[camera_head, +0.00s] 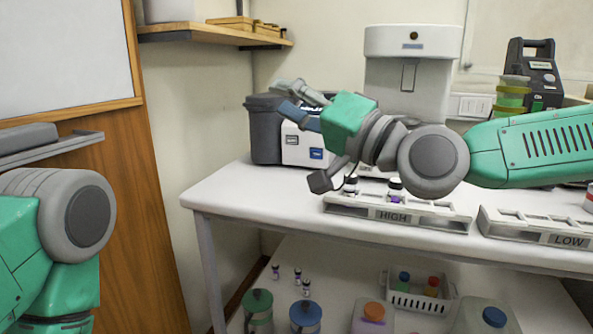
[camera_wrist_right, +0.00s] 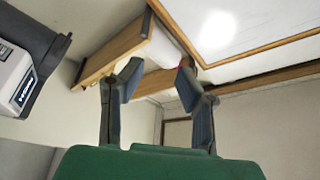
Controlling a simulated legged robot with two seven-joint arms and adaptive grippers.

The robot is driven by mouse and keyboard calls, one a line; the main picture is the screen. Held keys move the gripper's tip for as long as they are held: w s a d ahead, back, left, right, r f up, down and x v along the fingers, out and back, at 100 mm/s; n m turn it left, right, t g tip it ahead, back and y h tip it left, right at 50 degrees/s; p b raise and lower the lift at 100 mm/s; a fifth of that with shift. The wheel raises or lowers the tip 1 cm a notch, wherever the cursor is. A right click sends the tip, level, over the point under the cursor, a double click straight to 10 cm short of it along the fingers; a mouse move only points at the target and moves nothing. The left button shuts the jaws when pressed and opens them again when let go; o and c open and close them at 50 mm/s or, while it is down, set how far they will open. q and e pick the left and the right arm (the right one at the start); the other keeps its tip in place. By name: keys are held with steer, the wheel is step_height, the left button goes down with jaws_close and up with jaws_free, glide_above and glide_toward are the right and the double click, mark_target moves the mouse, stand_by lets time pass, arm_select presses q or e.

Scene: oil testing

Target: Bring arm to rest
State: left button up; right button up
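My right arm reaches in from the right in the head view, above the white table (camera_head: 235,190). Its gripper (camera_head: 281,98) points left, in front of the dark-and-white device (camera_head: 300,148). In the right wrist view, the two fingers of the right gripper (camera_wrist_right: 158,80) stand apart with nothing held between them; only wall and shelf show behind. My left arm shows at the lower left of the head view, but its gripper is out of the picture.
Below the right forearm, the HIGH rack (camera_head: 440,217) holds small vials, partly hidden. The LOW rack (camera_head: 530,235) stands to its right. A white dispenser (camera_head: 412,42) stands behind the arm. Several bottles and a white basket (camera_head: 418,303) are on the lower level.

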steer(key=s+a+f+g+h+b, duration=0.1)
steer(key=s+f+g+h+b, duration=0.1)
steer(key=f, duration=1.3)
steer(key=s+a+f+g+h+b, duration=0.1)
steer(key=s+f+g+h, duration=0.15)
steer(key=f, duration=1.35)
steer(key=s+d+f+g+h+b, duration=0.1)
steer(key=s+d+f+h, duration=0.2)
steer(key=f, duration=0.4)
steer(key=s+d+f+g+b, duration=0.15)
steer(key=s+f, duration=0.25)
steer(key=f, duration=0.4)
steer(key=s+d+f+g+h+b, duration=0.1)
steer(key=s+d+f+h, duration=0.2)
steer(key=f, duration=0.4)
steer(key=s+d+f+g+h+b, duration=0.2)
steer(key=s+d+f+h, duration=0.1)
steer(key=s+d+f, duration=0.75)
steer(key=s+d+f+g+h+b, duration=0.2)
steer(key=s+d+f+h, duration=0.35)
steer(key=d, duration=0.75)
step_height(320, 180, up, 13)
steer(key=s+y+p, duration=0.2)
steer(key=p, duration=1.1)
steer(key=shift+s, duration=0.2)
steer(key=shift+d, duration=0.1)
